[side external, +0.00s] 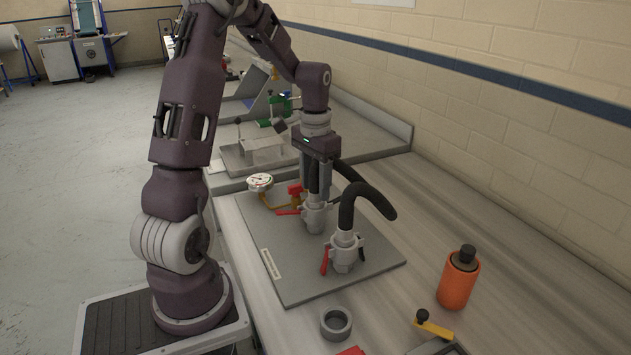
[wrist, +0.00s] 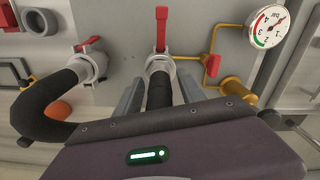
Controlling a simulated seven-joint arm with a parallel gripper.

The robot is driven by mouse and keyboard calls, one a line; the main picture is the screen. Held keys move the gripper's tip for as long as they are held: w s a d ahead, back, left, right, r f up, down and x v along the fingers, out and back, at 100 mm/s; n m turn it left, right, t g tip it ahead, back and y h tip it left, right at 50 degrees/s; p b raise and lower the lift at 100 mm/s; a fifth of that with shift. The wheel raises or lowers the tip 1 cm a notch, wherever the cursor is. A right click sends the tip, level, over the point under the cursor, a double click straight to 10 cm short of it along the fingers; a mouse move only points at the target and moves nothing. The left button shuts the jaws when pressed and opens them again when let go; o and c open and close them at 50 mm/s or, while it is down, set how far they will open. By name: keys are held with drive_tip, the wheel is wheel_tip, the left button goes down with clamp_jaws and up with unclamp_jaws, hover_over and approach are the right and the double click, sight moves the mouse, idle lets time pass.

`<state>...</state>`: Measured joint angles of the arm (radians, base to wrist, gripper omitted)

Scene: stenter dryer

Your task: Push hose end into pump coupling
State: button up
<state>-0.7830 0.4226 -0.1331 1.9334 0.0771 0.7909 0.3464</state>
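A black hose (wrist: 159,92) runs between the two fingers of my gripper (wrist: 160,88), which sit close against it on both sides. In the side view my gripper (side external: 322,183) points down over the grey metal coupling (side external: 314,217) and partly hides the hose. The hose end meets the mouth of this coupling, which also shows in the wrist view (wrist: 158,65); how deep it sits I cannot tell. The coupling has a red lever (wrist: 161,28). The hose's far part arches behind my gripper.
A second coupling (side external: 345,256) with a curved black hose (side external: 363,202) stands nearer the camera. A gauge (side external: 260,181) on brass pipe is left of my gripper. An orange bottle (side external: 458,281) and grey ring (side external: 336,322) lie off the plate (side external: 297,283). The bench at right is mostly clear.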

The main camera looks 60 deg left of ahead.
wheel_tip(320, 180, up, 7)
drive_tip(key=shift+r, duration=0.1)
idle(0.5)
drive_tip(key=s+d+r+m+t+y, duration=0.1)
drive_tip(key=s+d+r, duration=0.15)
drive_tip(key=d, duration=0.35)
drive_tip(key=s+d+r+t, duration=0.1)
drive_tip(key=d+r, duration=0.2)
drive_tip(key=d, duration=0.3)
drive_tip(key=s+d+m+t+h, duration=0.1)
drive_tip(key=s+d+m+t, duration=0.1)
drive_tip(key=s+d, duration=0.9)
drive_tip(key=shift+s+r+t, duration=0.2)
drive_tip(key=shift+s+t, duration=0.25)
drive_tip(key=shift+t, duration=0.35)
drive_tip(key=shift+c, duration=0.4)
